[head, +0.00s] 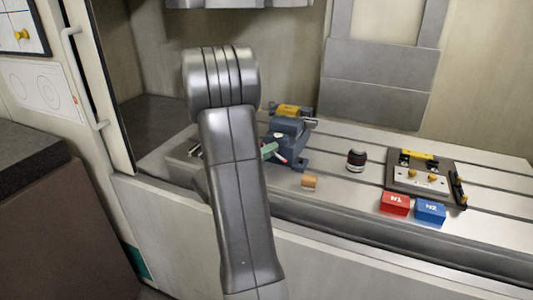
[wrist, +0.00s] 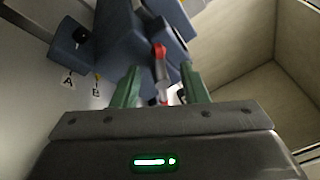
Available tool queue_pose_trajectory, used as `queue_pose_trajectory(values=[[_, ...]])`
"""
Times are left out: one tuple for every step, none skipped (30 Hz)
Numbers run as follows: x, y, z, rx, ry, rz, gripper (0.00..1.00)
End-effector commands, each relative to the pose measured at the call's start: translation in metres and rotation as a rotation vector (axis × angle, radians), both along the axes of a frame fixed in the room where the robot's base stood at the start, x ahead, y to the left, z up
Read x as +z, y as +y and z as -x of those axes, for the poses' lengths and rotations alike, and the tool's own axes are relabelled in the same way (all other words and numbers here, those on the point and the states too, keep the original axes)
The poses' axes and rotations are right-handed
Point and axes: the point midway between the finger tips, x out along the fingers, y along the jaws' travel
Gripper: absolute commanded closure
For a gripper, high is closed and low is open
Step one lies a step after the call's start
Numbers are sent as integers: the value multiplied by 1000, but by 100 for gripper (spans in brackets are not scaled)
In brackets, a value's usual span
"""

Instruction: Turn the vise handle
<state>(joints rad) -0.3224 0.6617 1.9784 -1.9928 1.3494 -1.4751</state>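The blue vise (head: 288,127) stands on the slotted machine table, partly hidden behind my arm in the head view. It also fills the upper middle of the wrist view (wrist: 125,40). The vise handle (wrist: 160,68) is a thin grey bar with a red end, pointing towards my gripper. My gripper (wrist: 160,85) has two green fingers set apart, one on each side of the handle, with visible gaps. In the head view one green finger (head: 269,150) shows beside the vise; the rest of my gripper is hidden behind my arm.
An orange-brown block (head: 309,182) lies just in front of the vise. A black cylinder (head: 357,160), a mould plate (head: 400,186), a red block (head: 395,203) and a blue block (head: 430,211) stand to the right. The cabinet's door edge (head: 110,110) is at left.

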Motion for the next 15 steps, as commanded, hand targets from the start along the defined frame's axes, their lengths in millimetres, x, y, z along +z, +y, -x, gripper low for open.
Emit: queue_pose_trajectory(values=[[0,0,0,0,0,0,60],[0,0,0,0,0,0,60],[0,0,0,0,0,0,60],[0,0,0,0,0,0,66],[0,0,0,0,0,0,72],[0,0,0,0,0,0,80],[0,0,0,0,0,0,86],[0,0,0,0,0,0,92],[0,0,0,0,0,0,100],[0,0,0,0,0,0,100],[0,0,0,0,0,0,100],[0,0,0,0,0,0,100],[0,0,0,0,-1,-1,100],[0,0,0,1,-1,-2,100],[0,0,0,0,-2,-5,100]])
